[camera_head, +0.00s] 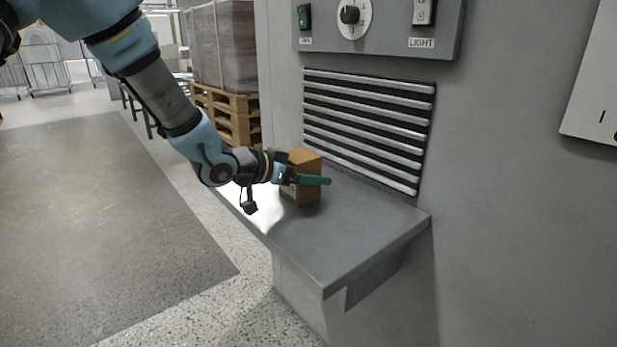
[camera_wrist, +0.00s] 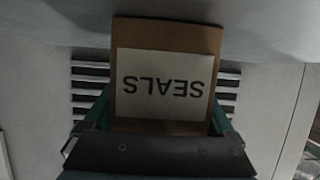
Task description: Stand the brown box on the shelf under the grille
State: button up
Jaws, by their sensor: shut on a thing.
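The brown box (camera_head: 308,162) is upright at the shelf (camera_head: 350,232), toward its far left part, in front of the grille (camera_head: 368,120). My gripper (camera_head: 307,181) is shut on the box, with a green finger across its near side. In the wrist view the box (camera_wrist: 210,35) fills the space between the green fingers (camera_wrist: 165,115), and its white label reads SEALS, upside down in that picture. The grille (camera_wrist: 90,85) shows behind it on both sides. The box's bottom seems to be at the shelf top, but I cannot tell whether it touches.
A control panel (camera_head: 385,42) with a dial and switches is on the wall above the grille. The shelf's near right part is bare. A wooden pallet (camera_head: 228,112) with a wrapped load stands behind at the left. The floor at left is open.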

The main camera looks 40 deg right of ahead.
jog(key=o, duration=1.4)
